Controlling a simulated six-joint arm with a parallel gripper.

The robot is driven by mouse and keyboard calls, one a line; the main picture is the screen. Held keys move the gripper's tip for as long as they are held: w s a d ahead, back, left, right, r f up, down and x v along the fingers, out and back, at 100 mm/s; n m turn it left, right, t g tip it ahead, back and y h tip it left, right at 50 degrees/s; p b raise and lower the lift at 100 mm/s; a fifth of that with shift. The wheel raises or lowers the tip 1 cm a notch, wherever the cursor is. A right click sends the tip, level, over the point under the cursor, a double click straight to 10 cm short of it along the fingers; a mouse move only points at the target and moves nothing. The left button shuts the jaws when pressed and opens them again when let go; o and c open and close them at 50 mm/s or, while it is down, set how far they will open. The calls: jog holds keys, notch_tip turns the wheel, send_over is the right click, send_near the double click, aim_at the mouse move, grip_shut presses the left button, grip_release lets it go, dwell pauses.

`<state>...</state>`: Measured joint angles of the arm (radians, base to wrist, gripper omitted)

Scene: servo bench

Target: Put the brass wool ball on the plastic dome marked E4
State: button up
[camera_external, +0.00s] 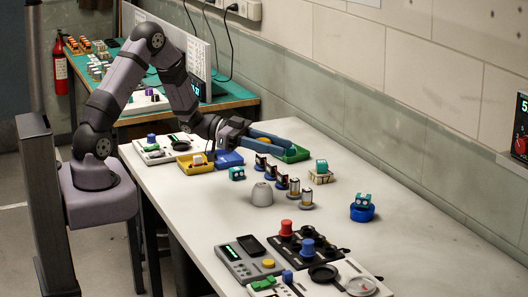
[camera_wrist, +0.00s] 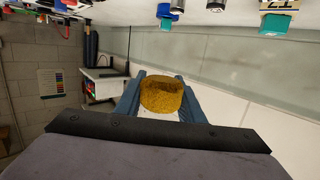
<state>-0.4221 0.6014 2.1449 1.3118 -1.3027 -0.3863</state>
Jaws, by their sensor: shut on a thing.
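My gripper (camera_external: 280,143) is shut on the brass wool ball, its blue fingers extending over the far side of the bench. In the wrist view the brass wool ball (camera_wrist: 161,94), rough and golden, sits between my two fingers (camera_wrist: 155,95). In the external view the fingers mostly hide the ball. A grey dome (camera_external: 262,195) stands on the bench, in front of my gripper and apart from it. No E4 mark can be read on it.
A green tray (camera_external: 295,154) lies by the fingertips. Yellow (camera_external: 187,169) and blue (camera_external: 230,160) trays lie left. Several small cylinders (camera_external: 281,180) stand behind the dome. A blue round holder (camera_external: 362,213) stands right.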

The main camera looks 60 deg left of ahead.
jog(key=shift+f+p, duration=0.3)
jog(key=shift+f, duration=2.25)
jog(key=shift+f, duration=0.1)
jog(key=shift+f+p, duration=0.35)
jog(key=shift+f, duration=1.6)
jog(key=shift+f, duration=0.15)
jog(key=o, duration=1)
